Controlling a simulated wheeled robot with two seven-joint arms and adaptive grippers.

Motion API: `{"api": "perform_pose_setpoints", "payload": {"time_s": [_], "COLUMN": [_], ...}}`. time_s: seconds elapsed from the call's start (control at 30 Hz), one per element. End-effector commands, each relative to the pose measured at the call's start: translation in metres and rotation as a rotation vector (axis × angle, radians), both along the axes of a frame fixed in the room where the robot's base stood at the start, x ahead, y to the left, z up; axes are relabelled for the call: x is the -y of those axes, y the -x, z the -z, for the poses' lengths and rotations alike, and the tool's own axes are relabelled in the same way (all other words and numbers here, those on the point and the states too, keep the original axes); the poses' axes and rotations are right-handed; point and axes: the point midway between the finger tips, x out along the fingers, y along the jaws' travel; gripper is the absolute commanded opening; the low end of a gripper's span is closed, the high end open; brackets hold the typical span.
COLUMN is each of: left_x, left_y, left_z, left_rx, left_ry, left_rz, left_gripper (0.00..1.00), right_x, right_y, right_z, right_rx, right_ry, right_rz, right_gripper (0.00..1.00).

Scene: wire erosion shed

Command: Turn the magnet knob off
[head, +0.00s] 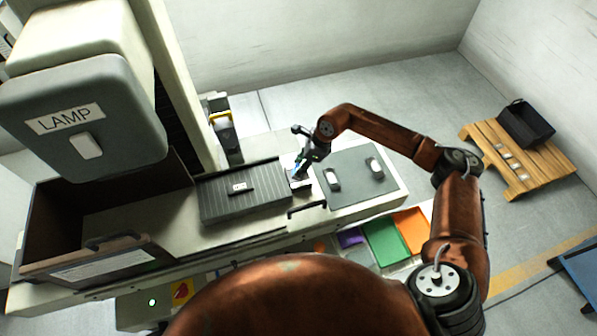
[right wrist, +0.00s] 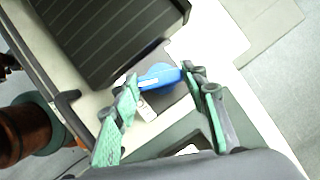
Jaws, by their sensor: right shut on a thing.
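The magnet knob (right wrist: 160,73) is a blue lever-shaped handle, seen in the right wrist view beside the end of a dark ribbed magnet plate (right wrist: 105,35). In the head view the ribbed plate (head: 265,187) lies on the pale machine bed, with a small white label on top. My right gripper (head: 297,174) is at the plate's right end and hides most of the knob there. In the right wrist view its green fingers (right wrist: 162,80) are on either side of the knob, shut on it. Which position the knob points to cannot be read. My left gripper is not in view.
A grey mat (head: 352,190) with two pale-topped items lies right of the plate. A black bar handle (head: 307,209) is at the bed's front edge. The lamp housing (head: 85,120) stands at left. Coloured bins (head: 385,243) sit below the front. A pallet (head: 505,165) with a black crate is at right.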

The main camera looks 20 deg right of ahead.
Motion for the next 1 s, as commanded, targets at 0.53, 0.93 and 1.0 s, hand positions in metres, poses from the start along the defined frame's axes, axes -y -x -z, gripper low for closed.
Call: {"api": "perform_pose_setpoints", "payload": {"time_s": [0.53, 0.93, 1.0], "left_x": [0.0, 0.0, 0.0], "left_y": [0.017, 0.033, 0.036], "left_z": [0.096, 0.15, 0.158], "left_rx": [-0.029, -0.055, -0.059], "left_ry": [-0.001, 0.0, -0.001], "left_rz": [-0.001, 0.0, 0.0], "left_gripper": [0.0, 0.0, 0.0], "right_x": [0.0, -0.001, -0.001], "right_y": [-0.005, -0.007, -0.008], "right_z": [0.007, 0.006, 0.005], "right_rx": [0.002, 0.001, 0.001], "right_ry": [-0.001, 0.0, -0.001], "right_rz": [-0.52, -0.891, -0.948], "right_gripper": [0.16, 0.16, 0.16]}}
